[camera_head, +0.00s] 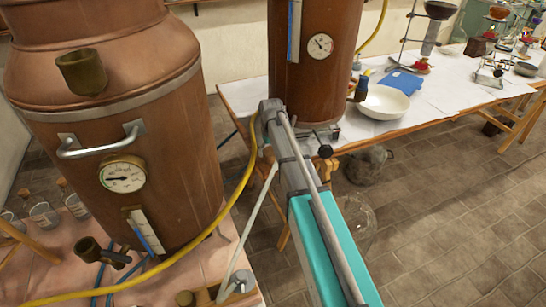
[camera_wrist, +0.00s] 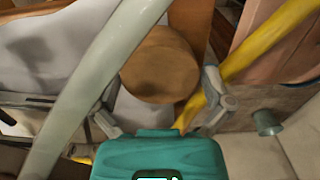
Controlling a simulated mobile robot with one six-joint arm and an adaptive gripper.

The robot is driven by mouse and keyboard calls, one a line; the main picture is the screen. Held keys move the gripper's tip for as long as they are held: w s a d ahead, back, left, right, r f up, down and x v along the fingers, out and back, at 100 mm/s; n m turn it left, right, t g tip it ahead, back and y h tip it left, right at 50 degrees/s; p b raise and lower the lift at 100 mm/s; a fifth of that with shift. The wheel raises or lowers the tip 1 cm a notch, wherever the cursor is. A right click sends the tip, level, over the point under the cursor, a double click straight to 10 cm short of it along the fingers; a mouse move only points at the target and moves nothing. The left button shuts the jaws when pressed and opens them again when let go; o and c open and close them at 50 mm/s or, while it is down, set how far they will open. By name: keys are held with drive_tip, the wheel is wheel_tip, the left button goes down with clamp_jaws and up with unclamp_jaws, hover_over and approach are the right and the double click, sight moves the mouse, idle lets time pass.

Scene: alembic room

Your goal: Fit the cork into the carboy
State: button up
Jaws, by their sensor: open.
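A brown cylinder that looks like the cork (camera_wrist: 160,66) fills the upper middle of the wrist view. My gripper (camera_wrist: 160,88) is open, with one finger on each side of the cork's near end. I see no clear contact between fingers and cork. I cannot make out the cork in the head view, where my arm covers the middle. A clear, rounded glass vessel, perhaps the carboy (camera_head: 359,218), stands low on the floor, partly hidden behind my arm. Its mouth does not show clearly.
A large copper vessel (camera_head: 110,110) stands at left, another (camera_head: 315,60) behind my arm. A yellow hose (camera_head: 215,220) runs close by and passes the right finger in the wrist view. A white-topped table (camera_head: 440,95) holds a white bowl (camera_head: 384,103). The floor at right is free.

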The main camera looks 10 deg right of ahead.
sight(271, 151)
drive_tip(key=shift+c, duration=0.3)
drive_tip(key=c, duration=0.6)
drive_tip(key=shift+r, duration=0.1)
drive_tip(key=shift+r+p, duration=1.85)
drive_tip(key=shift+p, duration=0.1)
drive_tip(key=shift+r, duration=0.2)
drive_tip(key=shift+s, duration=0.1)
